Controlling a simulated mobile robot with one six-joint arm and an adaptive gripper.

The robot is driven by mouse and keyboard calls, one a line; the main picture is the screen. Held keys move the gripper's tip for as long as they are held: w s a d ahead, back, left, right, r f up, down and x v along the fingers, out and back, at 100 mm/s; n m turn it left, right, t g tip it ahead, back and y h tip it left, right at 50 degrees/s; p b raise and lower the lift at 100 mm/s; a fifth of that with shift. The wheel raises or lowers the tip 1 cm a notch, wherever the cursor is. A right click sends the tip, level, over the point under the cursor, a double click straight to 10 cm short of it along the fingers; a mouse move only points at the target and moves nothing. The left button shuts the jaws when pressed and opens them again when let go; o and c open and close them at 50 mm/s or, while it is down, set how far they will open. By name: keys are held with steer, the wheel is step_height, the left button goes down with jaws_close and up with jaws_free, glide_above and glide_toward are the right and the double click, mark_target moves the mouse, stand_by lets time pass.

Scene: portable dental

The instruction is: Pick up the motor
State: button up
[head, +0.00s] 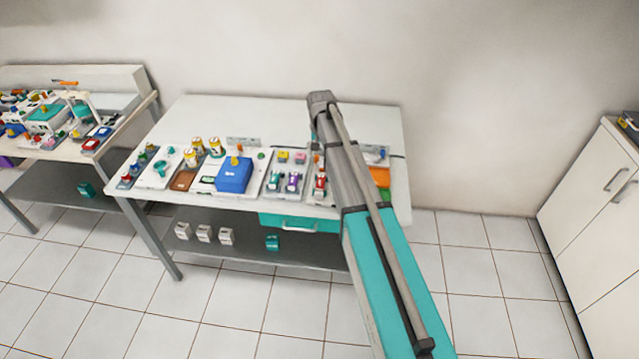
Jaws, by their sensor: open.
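I cannot tell for certain which item is the motor. The most prominent block on the middle table (280,115) is a blue box (234,176) with a yellow knob on top, on a white plate near the front edge. A small teal item (272,242) lies on the lower shelf, and another teal item (86,189) lies on the left table's shelf. My arm crosses the table's right part from the lower right and hides some parts behind it. My gripper's fingers cannot be made out.
Several white blocks (204,233) stand on the lower shelf, left of a teal drawer (300,223). A cluttered table (110,150) stands at left, and a white cabinet (600,215) at right. The tiled floor (480,270) between table and cabinet is clear.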

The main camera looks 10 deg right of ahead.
steer(key=b, duration=0.9)
glide_above(321, 180)
step_height(321, 180, down, 9)
steer(key=shift+s+a+r, duration=0.15)
stand_by(0.4)
steer(key=shift+f+b, duration=2.4)
steer(key=shift+f, duration=0.2)
jaws_close()
